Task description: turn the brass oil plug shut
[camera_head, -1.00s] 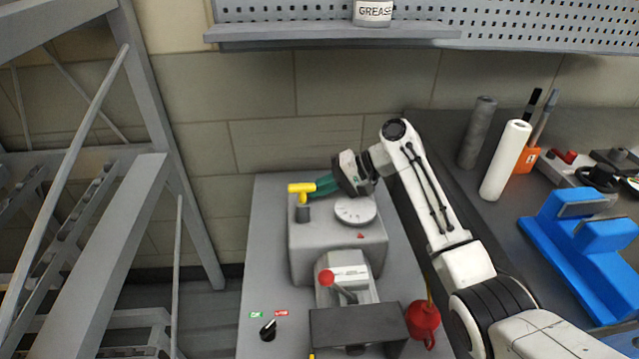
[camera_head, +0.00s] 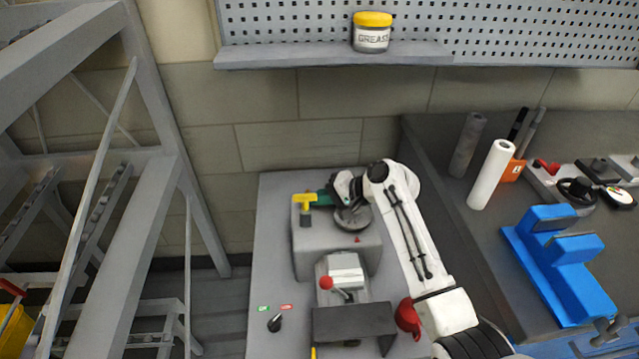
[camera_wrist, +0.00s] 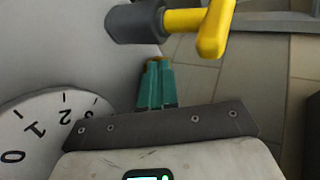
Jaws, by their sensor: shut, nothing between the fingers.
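The grey machine housing (camera_head: 335,262) stands on the grey bench. On its top are a yellow T-handle (camera_head: 304,199) on a dark grey stub and a white numbered dial (camera_wrist: 30,128). My gripper (camera_head: 322,198) has green fingers lying closed together, behind and right of the T-handle in the head view. In the wrist view my gripper (camera_wrist: 154,75) points down past the housing's side, between dial and T-handle (camera_wrist: 213,28). A small brass-coloured bit (camera_wrist: 156,60) shows at the fingertips. I cannot tell whether it is the oil plug or whether the fingers touch it.
A red-knobbed lever (camera_head: 327,283), a dark selector knob (camera_head: 275,322) and a red can (camera_head: 408,316) are in front. A shelf with a grease jar (camera_head: 372,34) is above. A metal frame stands left, and a side bench with a blue fixture (camera_head: 560,262) right.

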